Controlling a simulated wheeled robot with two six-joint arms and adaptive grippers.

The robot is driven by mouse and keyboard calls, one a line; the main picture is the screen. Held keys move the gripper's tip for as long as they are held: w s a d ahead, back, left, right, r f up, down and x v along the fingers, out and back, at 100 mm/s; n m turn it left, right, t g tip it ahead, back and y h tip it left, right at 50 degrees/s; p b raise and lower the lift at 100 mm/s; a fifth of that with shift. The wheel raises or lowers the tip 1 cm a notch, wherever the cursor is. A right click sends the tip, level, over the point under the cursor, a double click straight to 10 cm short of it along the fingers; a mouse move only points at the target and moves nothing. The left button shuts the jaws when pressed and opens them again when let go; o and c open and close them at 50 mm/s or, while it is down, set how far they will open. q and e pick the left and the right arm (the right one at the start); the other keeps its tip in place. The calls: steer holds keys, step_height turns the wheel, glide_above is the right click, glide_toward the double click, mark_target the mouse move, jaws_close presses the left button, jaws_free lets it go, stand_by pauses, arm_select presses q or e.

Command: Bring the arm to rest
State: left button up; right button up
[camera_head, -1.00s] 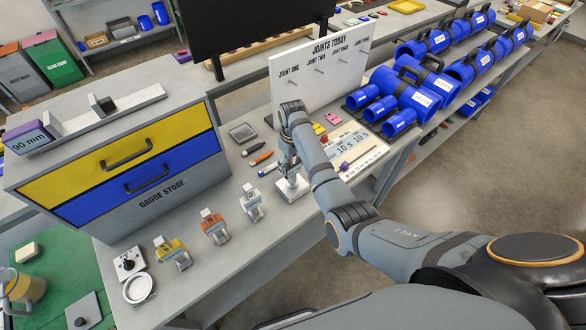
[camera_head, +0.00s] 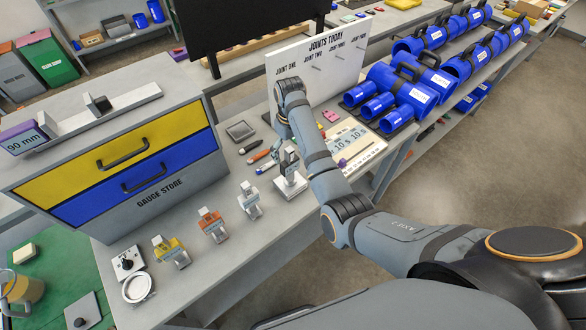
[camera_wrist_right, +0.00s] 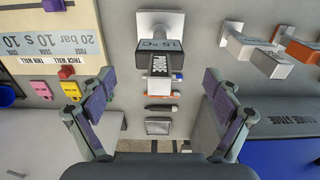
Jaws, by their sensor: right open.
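My right arm reaches in from the right in the head view, its gripper (camera_head: 286,148) pointing down, partly hidden by its own wrist. In the right wrist view the gripper (camera_wrist_right: 158,78) is open, its two purple-padded fingers wide apart with nothing held. A piece with a pale square base (camera_head: 290,187) and a dark labelled top stands upright on the bench just below the gripper. It also shows in the right wrist view (camera_wrist_right: 160,50), beyond the fingertips and apart from both fingers. My left gripper is out of view.
Orange (camera_head: 213,226), yellow (camera_head: 172,252) and white (camera_head: 249,201) clamp-like pieces stand left of the gripper, before the gauge store (camera_head: 160,185). The joints board (camera_head: 318,70) rises close behind the arm. Blue pipe fittings (camera_head: 398,95) lie to the right.

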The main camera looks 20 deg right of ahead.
steer(key=shift+r, duration=0.7)
